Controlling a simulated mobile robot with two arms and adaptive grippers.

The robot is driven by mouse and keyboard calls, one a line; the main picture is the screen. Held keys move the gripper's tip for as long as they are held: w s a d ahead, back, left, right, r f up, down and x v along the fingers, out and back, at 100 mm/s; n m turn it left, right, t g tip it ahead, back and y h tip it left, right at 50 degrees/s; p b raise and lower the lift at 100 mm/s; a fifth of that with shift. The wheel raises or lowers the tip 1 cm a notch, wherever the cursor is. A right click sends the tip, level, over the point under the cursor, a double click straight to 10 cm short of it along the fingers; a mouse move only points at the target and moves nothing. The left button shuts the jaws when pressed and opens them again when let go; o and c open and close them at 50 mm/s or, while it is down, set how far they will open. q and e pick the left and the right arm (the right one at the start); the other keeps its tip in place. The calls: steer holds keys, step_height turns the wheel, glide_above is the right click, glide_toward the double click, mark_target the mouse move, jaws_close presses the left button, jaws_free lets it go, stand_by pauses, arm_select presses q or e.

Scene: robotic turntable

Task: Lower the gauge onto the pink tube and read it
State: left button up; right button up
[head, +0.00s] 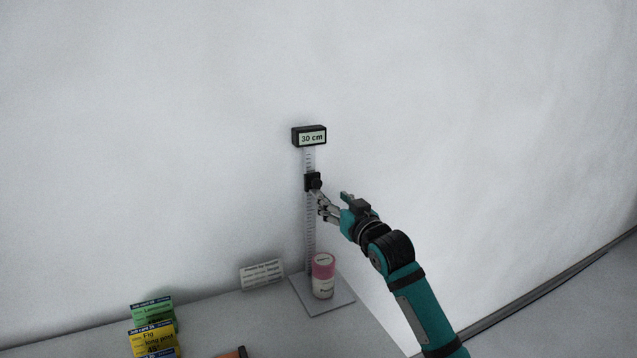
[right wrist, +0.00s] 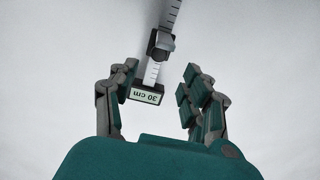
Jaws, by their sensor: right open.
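The pink tube (head: 323,266), pink above with a pale label below, stands upright on the gauge's base plate, well below the slider. My right gripper (head: 322,204) is open beside the slider, at its lower right. Whether it touches the slider I cannot tell. In the right wrist view the slider (right wrist: 160,43) and the upside-down display (right wrist: 147,93) show beyond and between the spread fingers. My left gripper is not in view.
A small printed sign (head: 262,274) stands left of the base plate (head: 332,304). Green (head: 152,312) and yellow (head: 155,338) cards stand at the table's lower left. An orange and dark object (head: 236,353) is cut off at the bottom edge. A white wall stands behind.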

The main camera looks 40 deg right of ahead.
mark_target(318, 186)
steer(key=p+x, duration=0.2)
steer(key=x, duration=0.6)
steer(key=shift+w, duration=0.15)
steer(key=shift+d, duration=0.1)
jaws_close()
